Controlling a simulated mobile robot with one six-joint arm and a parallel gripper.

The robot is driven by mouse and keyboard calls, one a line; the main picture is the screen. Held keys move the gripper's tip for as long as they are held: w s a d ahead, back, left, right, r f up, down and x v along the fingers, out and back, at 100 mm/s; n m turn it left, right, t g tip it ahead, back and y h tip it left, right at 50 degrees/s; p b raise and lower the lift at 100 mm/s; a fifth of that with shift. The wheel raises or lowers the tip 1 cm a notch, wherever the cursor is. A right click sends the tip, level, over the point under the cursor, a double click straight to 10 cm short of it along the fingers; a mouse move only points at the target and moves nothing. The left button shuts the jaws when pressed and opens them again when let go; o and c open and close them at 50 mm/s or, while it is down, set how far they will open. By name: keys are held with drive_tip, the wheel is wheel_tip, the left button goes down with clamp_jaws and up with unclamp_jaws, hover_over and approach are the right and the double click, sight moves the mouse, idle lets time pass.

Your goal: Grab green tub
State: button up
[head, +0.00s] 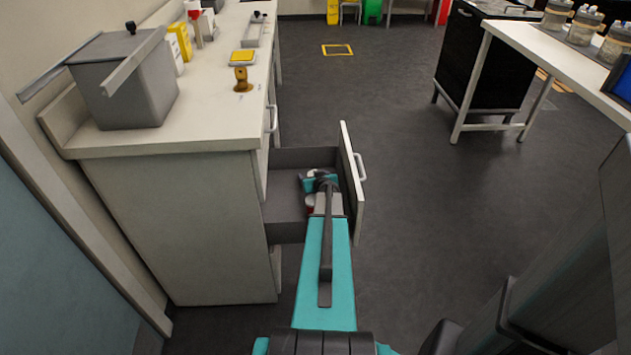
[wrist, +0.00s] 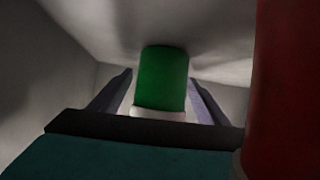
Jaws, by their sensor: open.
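The green tub (wrist: 162,78) shows in the wrist view, with a green body and a white band at its near end. My gripper (wrist: 160,95) is open, with one finger on each side of the tub. I cannot tell whether the fingers touch it. In the head view my gripper (head: 322,180) is inside the open drawer (head: 285,205), and the tub is hidden there behind my arm.
A red object (wrist: 285,90) stands close on the right in the wrist view. The drawer's front panel (head: 351,185) is right of my arm. The counter (head: 185,135) with a grey box (head: 125,85) is to the left.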

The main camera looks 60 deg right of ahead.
drive_tip(key=c, duration=1.2)
drive_tip(key=shift+r, duration=0.15)
wheel_tip(320, 180, up, 10)
drive_tip(key=shift+f+p, duration=0.1)
drive_tip(key=shift+p, duration=0.8)
